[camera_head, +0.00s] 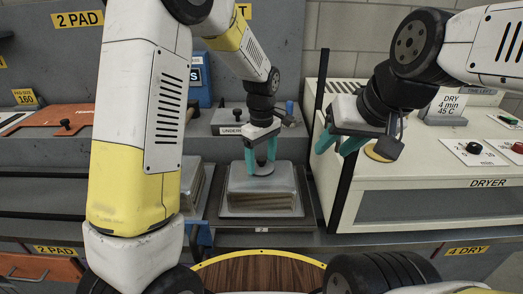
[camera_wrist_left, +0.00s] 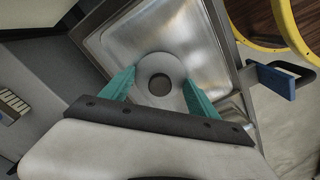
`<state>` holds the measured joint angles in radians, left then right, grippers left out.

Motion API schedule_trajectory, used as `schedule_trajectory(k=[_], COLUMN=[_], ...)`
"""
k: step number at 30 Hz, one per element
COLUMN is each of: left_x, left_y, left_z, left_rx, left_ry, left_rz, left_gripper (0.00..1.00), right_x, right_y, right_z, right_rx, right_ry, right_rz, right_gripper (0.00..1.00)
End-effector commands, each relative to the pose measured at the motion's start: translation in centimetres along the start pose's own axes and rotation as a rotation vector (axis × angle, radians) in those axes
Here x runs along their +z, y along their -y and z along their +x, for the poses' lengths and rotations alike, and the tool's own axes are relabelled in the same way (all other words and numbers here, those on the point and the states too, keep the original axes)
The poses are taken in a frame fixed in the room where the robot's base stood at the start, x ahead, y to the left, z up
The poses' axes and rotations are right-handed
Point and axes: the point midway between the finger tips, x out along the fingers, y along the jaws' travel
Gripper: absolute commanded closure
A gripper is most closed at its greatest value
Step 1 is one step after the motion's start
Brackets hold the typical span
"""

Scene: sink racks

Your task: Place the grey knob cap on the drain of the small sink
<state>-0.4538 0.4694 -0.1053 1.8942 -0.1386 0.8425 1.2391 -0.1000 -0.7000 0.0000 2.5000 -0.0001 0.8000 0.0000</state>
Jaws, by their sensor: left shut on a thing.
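The grey knob cap (camera_wrist_left: 148,70) is a round light-grey disc with a darker round middle. My left gripper (camera_head: 261,160) is shut on it, with its teal fingers on either side. In the head view the cap (camera_head: 262,171) shows under the fingertips, over the small metal sink (camera_head: 243,206). In the left wrist view the cap lies in front of the sink's shiny basin (camera_wrist_left: 199,45) and hides part of its floor. I cannot see the drain, nor tell how high the cap is above it. My right gripper (camera_head: 341,147) is open and looks empty, by the dryer.
The white dryer (camera_head: 430,205) with buttons stands at the right, a brass-coloured disc (camera_head: 378,154) on its top edge. A grey box marked "UNDER" (camera_head: 232,122) is behind the sink. A yellow-rimmed round wooden top (camera_head: 262,272) is in front. A blue-handled item (camera_wrist_left: 285,83) shows beside the sink.

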Motion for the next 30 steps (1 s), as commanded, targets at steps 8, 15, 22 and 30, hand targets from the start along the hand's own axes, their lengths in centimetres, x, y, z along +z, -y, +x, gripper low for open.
schedule_trajectory(k=[8,15,22,30], left_x=[0.0,0.0,0.0,0.0], left_y=[0.0,0.0,0.0,-0.1], left_z=[0.1,0.3,0.3,-2.7], left_rx=[0.000,0.000,0.000,0.005], left_ry=[0.000,0.000,0.000,-0.002], left_rz=[0.000,0.000,0.000,-0.001], left_gripper=[0.71,0.09,0.09,0.09], right_x=[0.0,0.0,0.0,0.0], right_y=[0.0,0.0,0.0,0.0], right_z=[0.0,0.0,0.0,0.0], right_rx=[0.000,0.000,0.000,0.000], right_ry=[0.000,0.000,0.000,0.000], right_rz=[0.000,0.000,0.000,0.000], right_gripper=[0.62,0.62,0.62,0.62])
